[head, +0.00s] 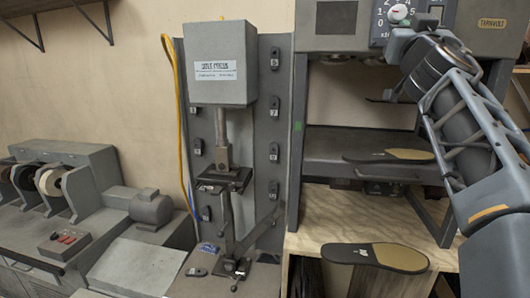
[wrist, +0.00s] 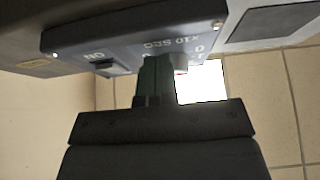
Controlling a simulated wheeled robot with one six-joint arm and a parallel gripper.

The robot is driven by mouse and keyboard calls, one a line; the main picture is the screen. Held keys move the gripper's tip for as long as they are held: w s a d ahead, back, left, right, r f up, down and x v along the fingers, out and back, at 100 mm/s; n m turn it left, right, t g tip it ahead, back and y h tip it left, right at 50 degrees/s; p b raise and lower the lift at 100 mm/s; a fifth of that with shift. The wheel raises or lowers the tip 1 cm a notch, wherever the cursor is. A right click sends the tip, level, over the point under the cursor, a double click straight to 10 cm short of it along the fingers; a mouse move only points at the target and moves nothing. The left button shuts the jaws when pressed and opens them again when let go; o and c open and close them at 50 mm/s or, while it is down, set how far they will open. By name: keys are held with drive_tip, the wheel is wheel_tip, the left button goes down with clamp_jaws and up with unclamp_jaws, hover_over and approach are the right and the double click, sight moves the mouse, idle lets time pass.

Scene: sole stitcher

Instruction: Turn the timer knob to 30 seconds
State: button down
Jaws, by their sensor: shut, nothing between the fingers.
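The timer knob (head: 397,12) is a round white dial on a dark panel (head: 378,33) of the machine at upper right in the head view, with digits beside it. Its exact pointer setting is too small to read. In the wrist view the panel (wrist: 110,45) appears upside down, with "x10 SEC" and "ON" lettering. My gripper (wrist: 158,65) is shut and empty, its fingers in front of the panel's edge. A pale piece shows just right of the fingers; I cannot tell if it is the knob, or if the fingers touch anything. The head view does not show the fingertips clearly.
A shoe sole (head: 390,156) lies on the machine's shelf and another sole (head: 375,257) on the wooden bench below. The sole press (head: 222,70) stands left of the machine, and a grinder (head: 62,180) is at far left. My arm fills the right side.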

drive_tip(key=shift+a, duration=0.2)
idle(0.4)
drive_tip(key=shift+w+a+f+b, duration=0.1)
drive_tip(key=shift+w+a+b, duration=0.2)
drive_tip(key=shift+a, duration=0.4)
drive_tip(key=shift+a, duration=0.2)
drive_tip(key=shift+a, duration=0.1)
drive_tip(key=shift+s+r, duration=0.1)
drive_tip(key=shift+r, duration=0.15)
drive_tip(key=shift+f, duration=0.1)
